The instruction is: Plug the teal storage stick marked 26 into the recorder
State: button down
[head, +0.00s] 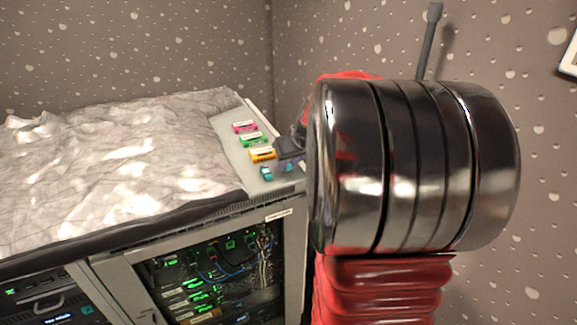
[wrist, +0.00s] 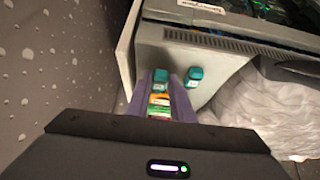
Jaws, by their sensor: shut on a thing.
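Two small teal sticks are in view. One (wrist: 160,77) sits between the fingertips of my gripper (wrist: 162,86), which is shut on it; in the head view this stick (head: 289,167) shows just below the dark fingers. The other teal stick (wrist: 194,76) lies apart on the grey cabinet top, to the right in the wrist view and to the left in the head view (head: 266,173). I cannot read the number on either. My gripper is low over the cabinet top. I cannot make out which thing is the recorder.
Orange (head: 262,154), green (head: 254,139) and pink (head: 244,127) blocks stand in a row on the grey cabinet top (head: 225,125). A crumpled pale sheet (head: 120,150) covers the surface to the left. A rack with green lights and cables (head: 215,270) is below.

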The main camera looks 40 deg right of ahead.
jog(key=shift+r, duration=1.7)
